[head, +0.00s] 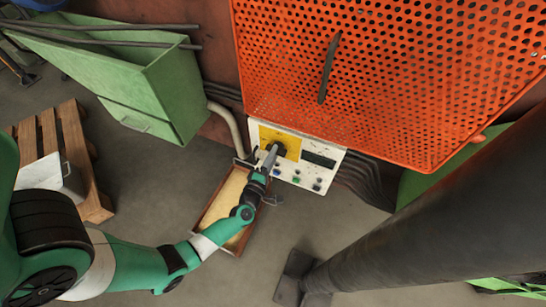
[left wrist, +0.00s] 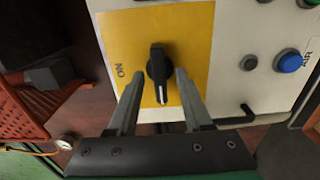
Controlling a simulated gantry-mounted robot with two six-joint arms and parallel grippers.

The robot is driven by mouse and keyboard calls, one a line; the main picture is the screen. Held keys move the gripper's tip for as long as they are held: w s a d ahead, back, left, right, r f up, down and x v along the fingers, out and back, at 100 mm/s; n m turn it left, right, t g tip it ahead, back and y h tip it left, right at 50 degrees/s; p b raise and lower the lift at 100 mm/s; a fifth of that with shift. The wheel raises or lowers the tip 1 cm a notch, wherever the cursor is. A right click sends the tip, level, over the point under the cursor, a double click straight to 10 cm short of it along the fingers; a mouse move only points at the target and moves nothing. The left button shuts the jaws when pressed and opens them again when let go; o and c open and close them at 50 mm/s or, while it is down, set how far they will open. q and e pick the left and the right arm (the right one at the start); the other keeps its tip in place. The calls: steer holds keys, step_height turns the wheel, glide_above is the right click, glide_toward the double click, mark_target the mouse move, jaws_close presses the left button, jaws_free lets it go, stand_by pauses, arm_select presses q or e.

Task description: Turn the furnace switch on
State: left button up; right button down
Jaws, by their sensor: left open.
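The furnace switch is a black rotary knob (left wrist: 157,66) on a yellow plate (left wrist: 190,38). In the left wrist view its white mark points down the picture, and the word ON is printed to its left. In the head view the knob (head: 281,149) sits on the white control box (head: 312,178), partly hidden by my gripper. My left gripper (head: 270,156) is open in front of the plate. In the left wrist view its two fingers (left wrist: 160,76) stand on either side of the knob's lower part, with gaps visible. My right gripper is not in view.
Several buttons, including a blue one (left wrist: 290,61), sit on the box right of the plate. An orange perforated guard (head: 390,70) hangs above it. A sand-coloured tray (head: 226,205) lies on the floor below. A thick dark column (head: 430,220) crosses the right side.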

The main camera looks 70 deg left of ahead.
arm_select(q)
jaws_close()
stand_by(0.5)
steer(key=m+p, duration=0.6)
steer(key=m, duration=1.2)
stand_by(0.5)
